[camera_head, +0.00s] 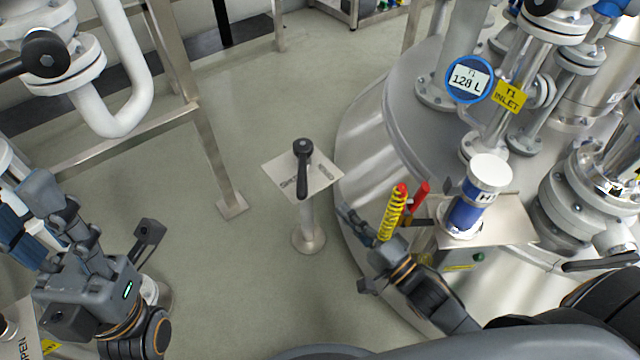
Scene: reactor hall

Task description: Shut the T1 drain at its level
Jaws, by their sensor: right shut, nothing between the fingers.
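A black lever (303,168) sits on a square plate (274,174) on a short floor pedestal left of the tank. The lever points toward me. Dark lettering shows left of it and a fainter mark right of it; neither reads clearly, and no T1 drain label is legible. The tank (362,130) carries a round gauge (468,80) reading T1 128 L and a yellow T1 INLET tag (509,96). My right gripper (350,217) is shut and empty, right of the lever and apart from it. My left gripper (42,205) is at the lower left, far from the lever; its fingertips are unclear.
A yellow coil (393,214) and red handles (419,197) stand close beside my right gripper. A white and blue cylinder (467,208) stands on a metal shelf. A steel frame (215,160) and white pipe (128,110) are at left. Floor around the pedestal is clear.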

